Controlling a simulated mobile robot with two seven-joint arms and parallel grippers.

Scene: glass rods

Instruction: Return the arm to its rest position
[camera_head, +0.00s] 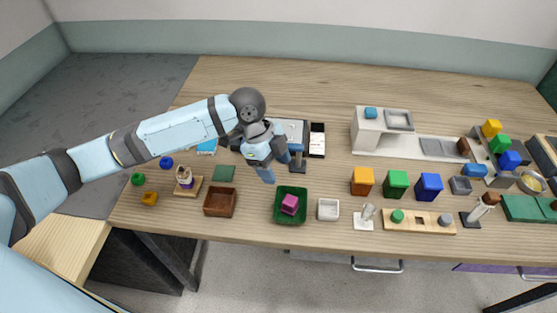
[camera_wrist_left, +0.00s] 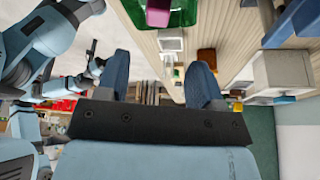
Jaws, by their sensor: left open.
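My left arm comes in from the left in the head view and reaches over the wooden table (camera_head: 310,85). My left gripper (camera_head: 284,170) is open and empty above the table, pointing down toward the area behind the green tray (camera_head: 290,218). In the left wrist view its two blue fingers (camera_wrist_left: 160,80) stand apart with nothing between them. A magenta cube (camera_head: 290,204) sits in the green tray; both also show at the top of the wrist view. My right gripper is not in the head view.
A brown box (camera_head: 220,203) and a white tray (camera_head: 328,209) flank the green tray. Glass pieces (camera_head: 366,215) stand on a small white base. The table's back middle is bare.

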